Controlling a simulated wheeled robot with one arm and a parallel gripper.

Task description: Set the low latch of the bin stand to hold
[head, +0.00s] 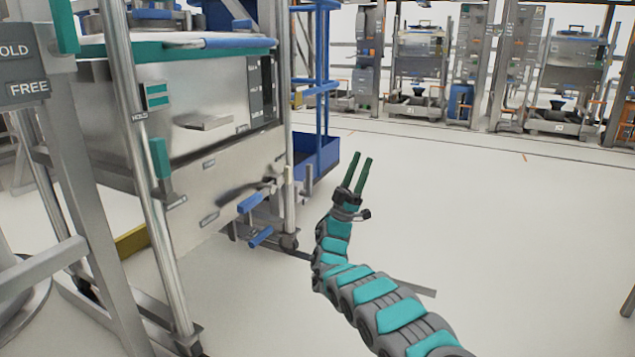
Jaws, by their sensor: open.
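The bin stand (128,95) is at the left, a frame of metal posts around a large steel bin (165,100). A teal handle (160,158) sits low on the near post, below a small HOLD label (140,117). Another teal handle (65,25) is higher, beside a grey HOLD/FREE plate (28,68). I cannot tell for sure which is the low latch or how it is set. My gripper (361,156) is open and empty, its two green fingers pointing up, over the floor well to the right of the stand and touching nothing.
Blue handles (251,202) stick out low at the stand's right side. A blue cart (318,157) stands behind it. A grey sloping beam (100,210) is at the near left. The floor (480,220) to the right is clear; more stands line the back.

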